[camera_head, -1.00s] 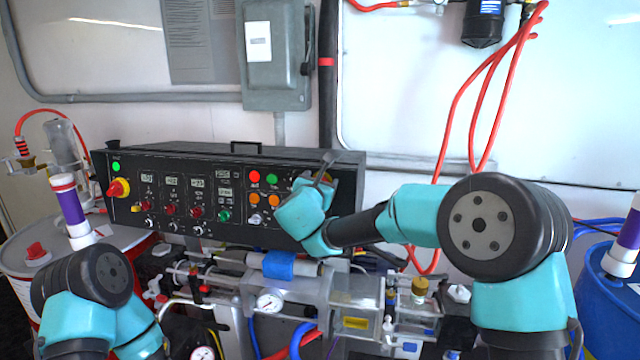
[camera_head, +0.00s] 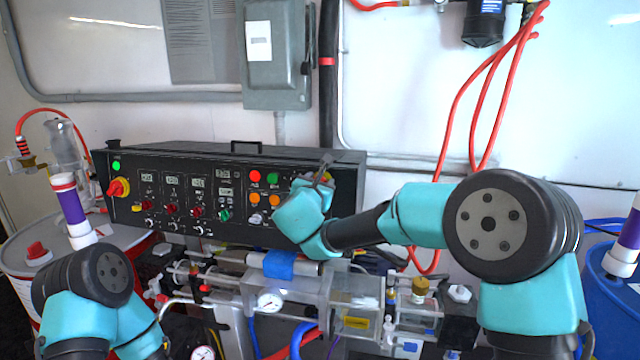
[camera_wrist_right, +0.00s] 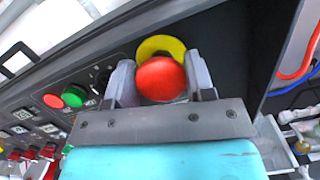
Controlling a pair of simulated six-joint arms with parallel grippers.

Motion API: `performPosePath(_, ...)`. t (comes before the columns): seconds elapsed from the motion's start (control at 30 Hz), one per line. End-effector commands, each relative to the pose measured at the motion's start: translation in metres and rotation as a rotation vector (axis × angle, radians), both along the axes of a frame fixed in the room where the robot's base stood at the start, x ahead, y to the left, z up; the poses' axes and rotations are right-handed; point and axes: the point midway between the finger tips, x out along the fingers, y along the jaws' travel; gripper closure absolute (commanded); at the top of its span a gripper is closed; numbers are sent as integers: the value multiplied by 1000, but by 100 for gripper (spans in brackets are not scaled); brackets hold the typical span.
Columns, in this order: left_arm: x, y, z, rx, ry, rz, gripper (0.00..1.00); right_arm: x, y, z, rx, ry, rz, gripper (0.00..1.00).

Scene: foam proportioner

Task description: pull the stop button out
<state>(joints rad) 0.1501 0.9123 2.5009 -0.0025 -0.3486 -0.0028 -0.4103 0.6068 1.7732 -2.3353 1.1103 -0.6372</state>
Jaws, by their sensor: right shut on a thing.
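The stop button (camera_wrist_right: 161,79) shows in the right wrist view as a red mushroom head in front of a yellow ring (camera_wrist_right: 160,47). It sits at the right end of the black control panel (camera_head: 150,205). My right gripper (camera_wrist_right: 162,82) is shut on the red head, with one grey finger on each side of it. In the head view my right gripper (camera_head: 318,178) is at the panel's right end, and the wrist hides most of the button. My left arm is at the lower left of the head view; its gripper is out of the picture.
A red-and-yellow rotary switch (camera_head: 119,187) is at the panel's left end. Red and green buttons (camera_wrist_right: 73,96) lie left of my right gripper. Clear pump housings and hoses (camera_head: 340,300) are below the panel. A blue drum (camera_head: 608,290) stands at the right.

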Motion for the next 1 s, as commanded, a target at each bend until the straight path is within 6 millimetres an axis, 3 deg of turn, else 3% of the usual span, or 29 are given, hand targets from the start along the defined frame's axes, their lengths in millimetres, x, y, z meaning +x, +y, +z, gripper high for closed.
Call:
performPosePath(0.13,0,0,0,0,0,0,42,-1,1,0,-1,0,1,94)
performPosePath(0.17,0,0,0,0,0,0,42,-1,1,0,-1,0,1,50)
performPosePath(0.43,0,0,0,0,0,0,42,-1,1,0,-1,0,1,25)
performPosePath(0.77,0,0,0,0,0,0,42,-3,2,0,-1,0,2,25)
performPosePath(1.0,0,0,0,0,0,0,42,-27,10,1,0,-1,3,25)
